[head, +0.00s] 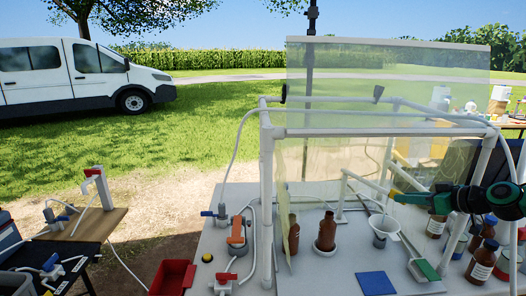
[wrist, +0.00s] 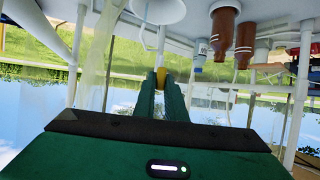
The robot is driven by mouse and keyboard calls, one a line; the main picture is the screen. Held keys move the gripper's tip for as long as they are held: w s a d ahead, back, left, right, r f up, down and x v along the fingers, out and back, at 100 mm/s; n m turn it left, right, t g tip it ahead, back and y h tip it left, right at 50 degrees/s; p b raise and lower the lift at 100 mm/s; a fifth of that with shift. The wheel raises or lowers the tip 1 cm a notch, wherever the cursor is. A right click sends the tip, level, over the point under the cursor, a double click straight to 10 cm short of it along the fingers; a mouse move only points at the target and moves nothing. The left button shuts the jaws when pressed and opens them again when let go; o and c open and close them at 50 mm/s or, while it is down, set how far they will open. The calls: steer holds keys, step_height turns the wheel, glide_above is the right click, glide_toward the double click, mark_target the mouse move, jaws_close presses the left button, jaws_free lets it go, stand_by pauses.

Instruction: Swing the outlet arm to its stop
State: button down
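The outlet arm (head: 363,181) is a thin white tube that rises from a small stand on the bench and slants down right inside the frame. A yellow piece (head: 394,191) shows at its right end. My gripper (head: 402,195) reaches in from the right with green fingers at this yellow piece. In the wrist view the yellow piece (wrist: 160,76) fills the narrow gap between the fingertips of my gripper (wrist: 160,82), and the fingers look closed on it. The contact faces are hidden. A pale funnel (head: 384,226) stands below and left of the fingers.
Brown bottles (head: 325,232) stand left of the funnel and more (head: 482,262) stand below my arm. A white pipe frame (head: 266,200) with clear panels surrounds the work area. A blue pad (head: 375,283) lies in front. A red bin (head: 173,277) sits at lower left.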

steer(key=shift+w+d, duration=0.15)
steer(key=shift+d, duration=0.05)
steer(key=shift+w+d+r, duration=0.1)
steer(key=shift+w+d, duration=0.1)
steer(key=shift+d, duration=0.05)
steer(key=shift+n+y, duration=0.3)
steer(key=shift+w+d+r, duration=0.1)
steer(key=shift+d, duration=0.1)
